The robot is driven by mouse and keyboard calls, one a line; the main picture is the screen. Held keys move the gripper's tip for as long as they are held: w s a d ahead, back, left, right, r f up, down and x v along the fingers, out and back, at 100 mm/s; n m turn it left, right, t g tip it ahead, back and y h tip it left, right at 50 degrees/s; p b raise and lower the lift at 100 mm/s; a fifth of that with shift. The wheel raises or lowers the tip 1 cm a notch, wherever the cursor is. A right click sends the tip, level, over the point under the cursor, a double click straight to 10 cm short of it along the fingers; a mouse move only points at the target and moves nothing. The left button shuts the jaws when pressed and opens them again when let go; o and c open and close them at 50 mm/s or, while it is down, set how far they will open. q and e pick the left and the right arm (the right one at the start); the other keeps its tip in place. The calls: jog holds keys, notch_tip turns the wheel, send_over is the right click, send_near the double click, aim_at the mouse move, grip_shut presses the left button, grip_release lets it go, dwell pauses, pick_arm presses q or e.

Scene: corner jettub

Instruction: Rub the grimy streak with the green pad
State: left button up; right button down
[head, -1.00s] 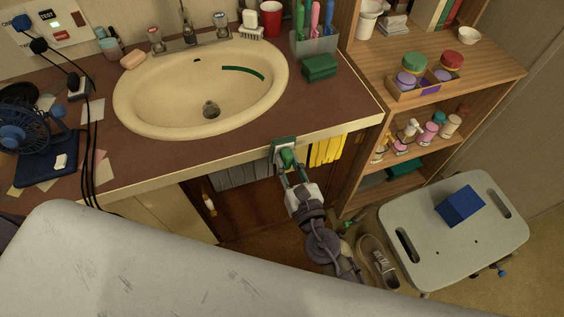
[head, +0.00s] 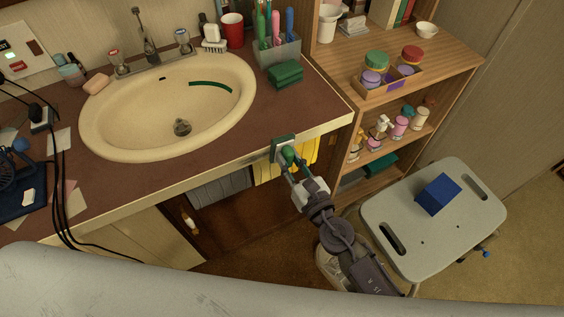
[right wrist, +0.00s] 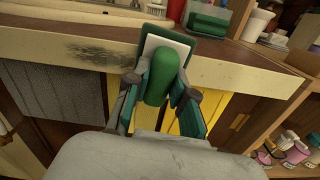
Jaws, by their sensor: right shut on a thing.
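The green pad (head: 283,148) is a flat scrubber with a pale layer and a rounded green handle. My right gripper (head: 291,163) is shut on its handle; the pad also shows in the right wrist view (right wrist: 158,80). The pad is upright at the counter's front edge; I cannot tell whether it touches. The grimy streak (right wrist: 100,52) is a dark smudge on that pale edge, left of the pad in the right wrist view. My left gripper is not in view.
Yellow cloth (head: 268,172) and grey cloth (head: 220,188) hang below the edge. The basin (head: 130,110) has a green curved mark. A shelf (head: 455,70) and stool (head: 385,215) stand right.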

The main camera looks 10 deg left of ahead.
jog(key=shift+s+a, duration=1.05)
jog(key=shift+a, duration=0.5)
jog(key=shift+s+a, duration=1.05)
jog(key=shift+a, duration=0.5)
jog(key=shift+s+a, duration=1.05)
jog(key=shift+a, duration=0.5)
jog(key=shift+v, duration=3)
jog(key=v, duration=0.3)
jog(key=shift+b, duration=0.35)
jog(key=x, duration=0.7)
jog(key=shift+p, duration=0.45)
